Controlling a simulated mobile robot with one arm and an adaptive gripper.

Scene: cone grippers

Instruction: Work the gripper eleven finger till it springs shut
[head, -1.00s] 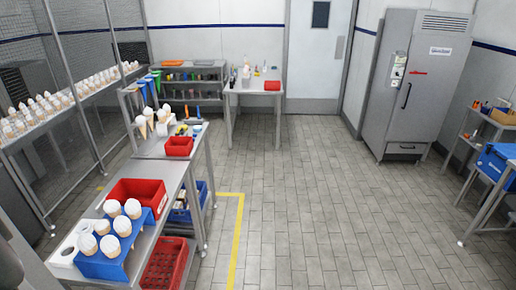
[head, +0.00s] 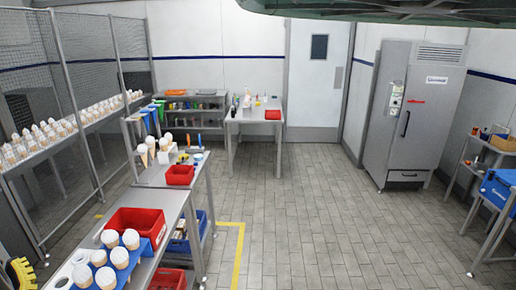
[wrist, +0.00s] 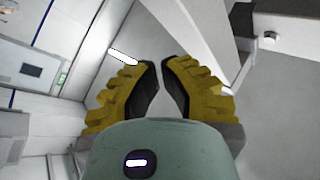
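My gripper (wrist: 160,62) has two ridged yellow fingers with dark inner pads. Their tips come nearly together in the wrist view, with only a thin gap and nothing seen between them. A yellow ridged finger of mine also shows at the lower left of the head view (head: 20,274). I cannot tell which thing is gripper eleven. White-topped cones (head: 120,257) stand in a blue holder (head: 146,250) on the near left steel table (head: 172,222).
A red bin (head: 136,222) stands on the near table. Rows of cones (head: 45,140) line a shelf by the mesh at left. A grey cabinet (head: 415,125) and a blue box (head: 499,188) are at right. The middle floor (head: 330,210) is clear.

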